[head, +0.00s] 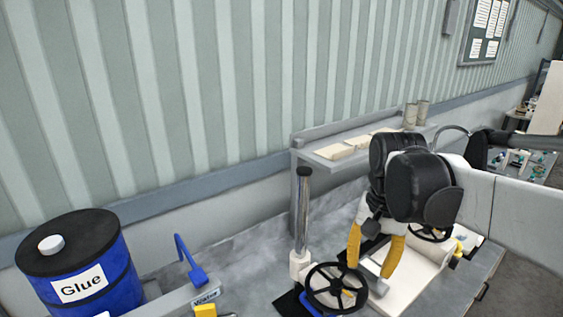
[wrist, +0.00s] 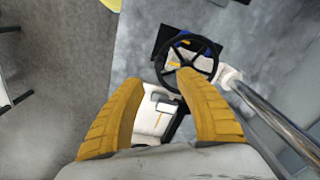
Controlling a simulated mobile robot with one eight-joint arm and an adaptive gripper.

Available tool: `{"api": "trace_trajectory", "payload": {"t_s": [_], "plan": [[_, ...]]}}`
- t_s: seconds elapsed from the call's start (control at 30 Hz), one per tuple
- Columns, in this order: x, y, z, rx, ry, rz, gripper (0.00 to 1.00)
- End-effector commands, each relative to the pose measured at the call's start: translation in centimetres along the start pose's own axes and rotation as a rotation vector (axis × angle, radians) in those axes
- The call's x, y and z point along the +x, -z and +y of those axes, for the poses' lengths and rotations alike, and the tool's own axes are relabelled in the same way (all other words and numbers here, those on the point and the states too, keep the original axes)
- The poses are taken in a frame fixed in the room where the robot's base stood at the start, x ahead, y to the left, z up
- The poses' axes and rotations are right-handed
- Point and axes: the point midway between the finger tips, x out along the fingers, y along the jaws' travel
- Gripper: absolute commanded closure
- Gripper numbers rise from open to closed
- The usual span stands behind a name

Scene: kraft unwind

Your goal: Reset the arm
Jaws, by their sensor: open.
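My gripper (head: 374,258) has yellow ribbed fingers and points downward in the head view. Its fingers are spread apart with nothing between them. In the wrist view my gripper (wrist: 160,95) is above a black handwheel (wrist: 190,58) mounted on a pale machine. The same handwheel (head: 336,288) shows in the head view just in front and left of the fingers. I cannot tell the exact gap between the fingers and the wheel. A second black handwheel (head: 430,232) is partly hidden behind my arm.
A chrome post (head: 303,212) stands left of my gripper. A shelf (head: 345,152) runs along the wall behind. A blue glue drum (head: 82,268) stands at the far left, with a blue lever (head: 190,262) near it. A white panel (head: 525,220) is at the right.

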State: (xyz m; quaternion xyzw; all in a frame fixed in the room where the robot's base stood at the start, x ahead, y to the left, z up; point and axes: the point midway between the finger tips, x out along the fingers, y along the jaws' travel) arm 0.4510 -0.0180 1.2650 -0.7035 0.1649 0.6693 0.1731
Motion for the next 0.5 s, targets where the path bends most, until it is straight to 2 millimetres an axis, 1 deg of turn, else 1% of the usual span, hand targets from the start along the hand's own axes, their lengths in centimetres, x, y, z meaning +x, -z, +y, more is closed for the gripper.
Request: {"api": "trace_trajectory", "payload": {"t_s": [0.03,0.17,0.2,0.3,0.4,0.5], "plan": [[1.8,-1.0,0.3,-0.029,0.014,0.031,0.59],[5.8,-3.7,1.2,-0.146,0.064,0.161,0.59],[7.1,-4.6,1.4,-0.187,0.079,0.208,0.59],[10.3,-6.4,2.0,-0.283,0.108,0.321,0.59],[13.1,-7.8,2.5,-0.364,0.125,0.421,0.59],[15.0,-8.8,2.8,-0.422,0.133,0.495,0.59]]}}
